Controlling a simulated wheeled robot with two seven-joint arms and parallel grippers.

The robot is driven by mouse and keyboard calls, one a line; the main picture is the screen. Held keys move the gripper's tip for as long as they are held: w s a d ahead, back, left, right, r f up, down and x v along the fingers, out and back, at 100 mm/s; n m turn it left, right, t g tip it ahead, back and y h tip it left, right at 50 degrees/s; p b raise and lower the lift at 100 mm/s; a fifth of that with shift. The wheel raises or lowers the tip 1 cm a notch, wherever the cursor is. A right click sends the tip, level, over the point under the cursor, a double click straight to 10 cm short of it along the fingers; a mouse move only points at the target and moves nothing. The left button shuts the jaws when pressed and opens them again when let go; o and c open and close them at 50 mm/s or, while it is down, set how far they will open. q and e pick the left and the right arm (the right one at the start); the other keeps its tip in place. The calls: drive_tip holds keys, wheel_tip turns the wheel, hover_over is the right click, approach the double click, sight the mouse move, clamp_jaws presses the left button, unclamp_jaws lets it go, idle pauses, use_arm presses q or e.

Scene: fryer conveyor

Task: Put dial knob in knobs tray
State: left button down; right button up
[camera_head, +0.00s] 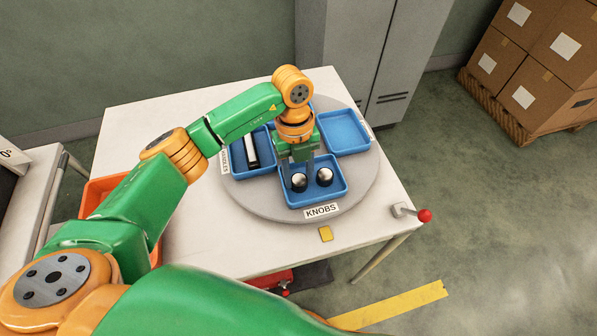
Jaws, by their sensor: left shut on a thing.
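The blue knobs tray (319,199) sits at the front of a round grey turntable, with a "KNOBS" label before it. Two round silver-and-black dial knobs show within its outline. My left gripper (299,176) points down over the tray, shut on the left knob (299,181). I cannot tell whether that knob touches the tray floor. The other knob (324,177) lies in the tray just to the right, apart from the held one. My right gripper is not in view.
The turntable (365,185) stands on a white table (210,245). A blue tray (233,163) at left holds dark and white bars. The blue tray at right (345,132) looks empty. A red-tipped lever (424,215) is at the table's right corner. An orange bin (97,192) stands left.

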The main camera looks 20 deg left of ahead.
use_arm(q)
drive_tip(key=shift+f, duration=0.25)
drive_tip(key=shift+c, duration=2)
unclamp_jaws()
drive_tip(key=shift+o, duration=0.5)
drive_tip(key=shift+w+d, duration=0.1)
drive_tip(key=shift+d, duration=0.05)
